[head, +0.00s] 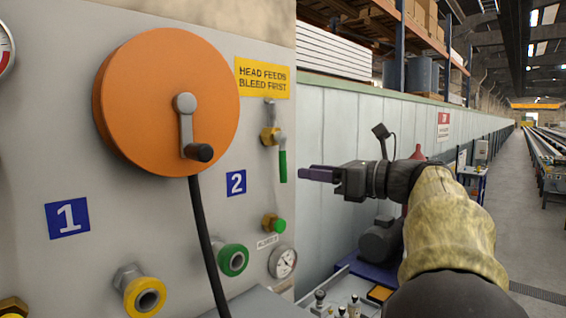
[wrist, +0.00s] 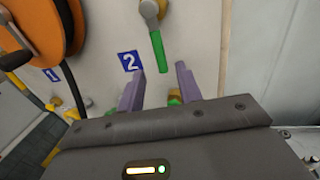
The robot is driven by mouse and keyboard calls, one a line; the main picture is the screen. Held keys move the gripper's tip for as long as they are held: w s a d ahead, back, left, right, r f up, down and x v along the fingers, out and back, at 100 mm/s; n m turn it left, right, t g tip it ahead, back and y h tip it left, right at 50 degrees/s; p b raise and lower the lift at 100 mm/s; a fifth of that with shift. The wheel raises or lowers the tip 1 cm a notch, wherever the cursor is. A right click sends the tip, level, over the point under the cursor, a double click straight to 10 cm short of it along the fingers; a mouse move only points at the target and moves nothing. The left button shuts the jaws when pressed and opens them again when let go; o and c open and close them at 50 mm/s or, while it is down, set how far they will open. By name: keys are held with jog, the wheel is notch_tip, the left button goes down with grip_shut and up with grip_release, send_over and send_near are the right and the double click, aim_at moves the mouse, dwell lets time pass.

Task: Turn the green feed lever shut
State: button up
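The green feed lever (head: 282,165) hangs straight down from a brass valve (head: 268,136) on the grey panel, under the yellow sign. My gripper (head: 304,174) is to the right of the lever in the head view, level with its lower part, with a small gap showing. In the wrist view the green lever (wrist: 158,52) appears ahead of my gripper (wrist: 160,70), between the lines of its two purple fingers. The fingers are apart and hold nothing. The lever's handle looks untouched.
An orange reel (head: 150,95) with a crank and black hose sits left of the lever. Below are a green-capped brass fitting (head: 273,222), a green-ringed port (head: 233,260) and a gauge (head: 283,262). A pale wall (head: 350,125) runs back beyond the panel's right edge.

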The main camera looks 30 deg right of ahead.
aim_at(283, 169)
jog(key=p+x, duration=0.2)
jog(key=x, duration=0.5)
jog(key=shift+w+r+p, duration=0.1)
jog(key=shift+p, duration=0.2)
jog(key=shift+w+a, duration=0.35)
jog(key=shift+w, duration=0.15)
jog(key=shift+s, duration=0.1)
jog(key=shift+c, duration=0.2)
grip_shut()
